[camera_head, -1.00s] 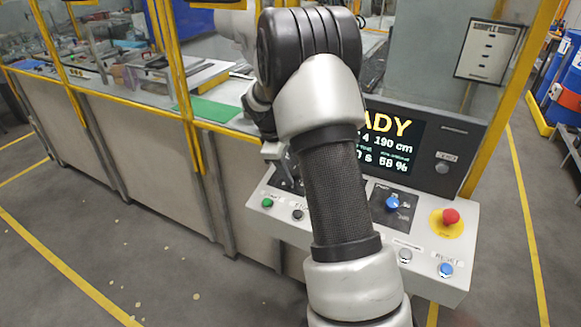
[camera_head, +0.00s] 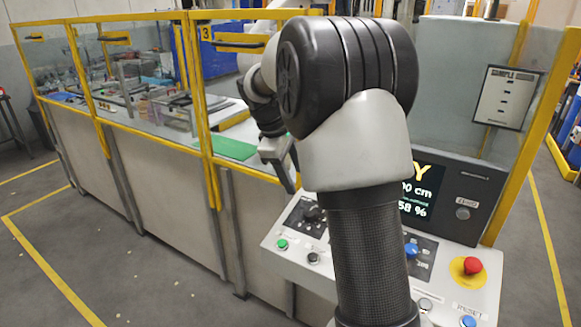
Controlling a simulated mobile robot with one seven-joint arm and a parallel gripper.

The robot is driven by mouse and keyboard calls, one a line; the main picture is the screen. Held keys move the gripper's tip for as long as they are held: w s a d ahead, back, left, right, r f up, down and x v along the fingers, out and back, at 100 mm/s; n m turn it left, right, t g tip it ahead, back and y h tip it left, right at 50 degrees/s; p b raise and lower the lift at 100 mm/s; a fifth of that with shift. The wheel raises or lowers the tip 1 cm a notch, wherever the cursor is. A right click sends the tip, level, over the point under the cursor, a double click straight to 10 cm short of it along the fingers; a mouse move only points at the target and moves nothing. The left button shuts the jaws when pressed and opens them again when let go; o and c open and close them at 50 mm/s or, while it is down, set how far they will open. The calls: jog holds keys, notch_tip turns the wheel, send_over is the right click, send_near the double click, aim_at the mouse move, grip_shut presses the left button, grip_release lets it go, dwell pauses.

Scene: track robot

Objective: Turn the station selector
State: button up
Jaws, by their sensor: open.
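The sloped control panel (camera_head: 290,262) carries two dark plates with rotary knobs. A black knob (camera_head: 312,213) is on the left plate, and a blue knob (camera_head: 411,250) on the right plate is partly behind my arm. I cannot read which plate is the station selector. My gripper (camera_head: 289,178) is open and empty, pointing down above and slightly left of the black knob, apart from it. My forearm covers the middle of the panel.
A red mushroom button (camera_head: 473,265) on a yellow disc sits at the panel's right. A green button (camera_head: 282,244) and a black button (camera_head: 313,258) are at its lower left. A partly hidden display (camera_head: 420,195) stands behind. Yellow-framed glass guarding (camera_head: 205,110) rises at the left.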

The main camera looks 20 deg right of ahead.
jog(key=shift+v, duration=1.4)
